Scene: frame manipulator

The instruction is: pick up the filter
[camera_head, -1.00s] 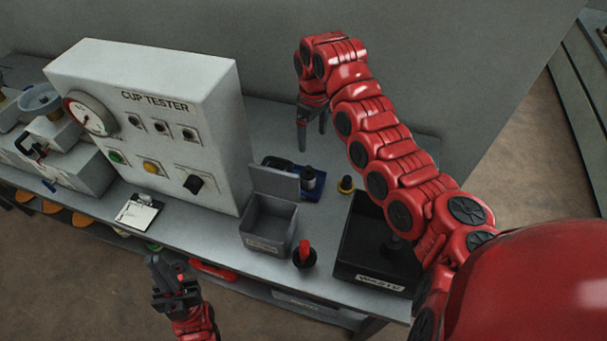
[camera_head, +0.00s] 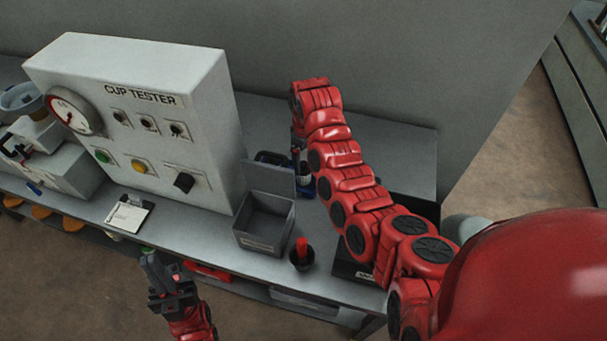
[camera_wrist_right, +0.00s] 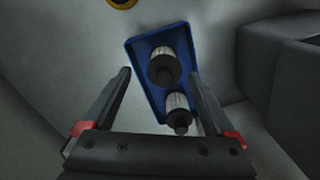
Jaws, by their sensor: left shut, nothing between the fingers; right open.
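Two cylindrical filters, dark-ended with pale silver bodies, sit in a blue tray (camera_wrist_right: 134,48) in the right wrist view. One filter (camera_wrist_right: 163,66) is further up between my fingertips, and the other filter (camera_wrist_right: 178,112) is lower, nearer the gripper base. My right gripper (camera_wrist_right: 162,74) is open above the tray, its fingers either side of the filters, gripping nothing. In the head view a dark filter (camera_head: 305,180) shows beside the right gripper (camera_head: 298,158), and the arm hides most of the tray. My left gripper (camera_head: 165,275) is shut and empty in front of the bench edge.
A grey open-lidded bin (camera_head: 262,240) stands left of the right arm. A dark cup with a red handle (camera_head: 301,255) is in front. A black waste box (camera_head: 350,262) is partly under the arm. The white cup tester (camera_head: 150,130) stands left. A clipboard (camera_head: 129,214) lies before it.

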